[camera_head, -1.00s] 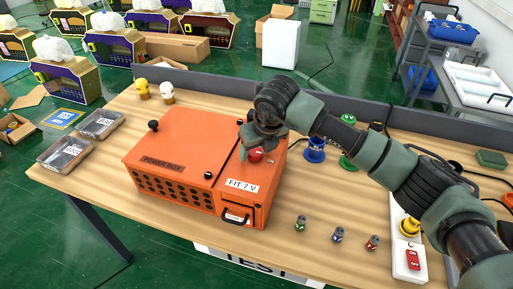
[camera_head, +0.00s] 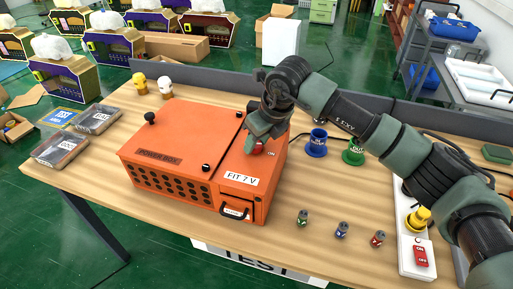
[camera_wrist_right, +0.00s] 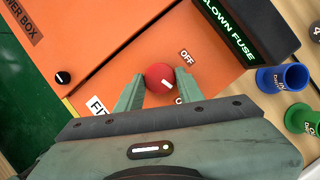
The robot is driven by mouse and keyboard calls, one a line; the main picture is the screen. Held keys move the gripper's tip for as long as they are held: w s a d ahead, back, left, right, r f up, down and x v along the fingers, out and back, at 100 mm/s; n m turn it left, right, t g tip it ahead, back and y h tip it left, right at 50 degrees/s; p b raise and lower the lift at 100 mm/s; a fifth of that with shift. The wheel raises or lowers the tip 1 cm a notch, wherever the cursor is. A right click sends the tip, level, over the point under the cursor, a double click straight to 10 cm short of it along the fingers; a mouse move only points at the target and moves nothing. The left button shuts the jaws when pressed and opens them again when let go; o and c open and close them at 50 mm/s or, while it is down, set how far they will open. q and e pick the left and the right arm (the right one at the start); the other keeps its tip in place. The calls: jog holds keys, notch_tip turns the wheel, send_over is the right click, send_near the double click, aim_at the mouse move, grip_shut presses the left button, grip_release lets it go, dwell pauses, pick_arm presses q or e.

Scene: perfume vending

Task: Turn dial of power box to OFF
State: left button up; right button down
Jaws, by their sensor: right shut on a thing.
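The orange power box (camera_head: 165,128) stands on the wooden table. Its red dial (camera_wrist_right: 160,76) sits on the top right panel, between the "OFF" label (camera_wrist_right: 187,57) and the partly covered "ON" label (camera_wrist_right: 179,100). The white mark on the dial lies nearer the "ON" side in the right wrist view. My right gripper (camera_wrist_right: 158,88) is shut on the dial, one finger on each side. In the head view the right gripper (camera_head: 257,144) comes down from above and partly covers the dial. My left gripper is out of view.
A black "BLOWN FUSE" display (camera_wrist_right: 235,30) is beside the dial. Blue (camera_head: 317,144) and green (camera_head: 353,152) cups stand right of the box.

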jog(key=n+b, duration=0.1)
jog(key=n, duration=0.1)
jog(key=n+y+b, duration=0.1)
jog(key=shift+w+d+n+g+b, duration=0.15)
jog(key=shift+w+n+g+b, duration=0.1)
jog(key=shift+n+g+b, duration=0.15)
jog(key=n+g+b, duration=0.1)
jog(key=n, duration=0.2)
jog(key=shift+w+r+n, duration=0.1)
jog(key=shift+n, duration=0.2)
jog(key=n+g, duration=0.2)
jog(key=n, duration=0.1)
jog(key=shift+w+r+n+y, duration=0.1)
jog(key=shift+w+n+y, duration=0.05)
jog(key=shift+n+y, duration=0.15)
jog(key=shift+w+n+g+p, duration=0.15)
jog(key=shift+n+g+p, duration=0.5)
jog(key=shift+n, duration=1.25)
jog(key=c, duration=0.9)
grip_release()
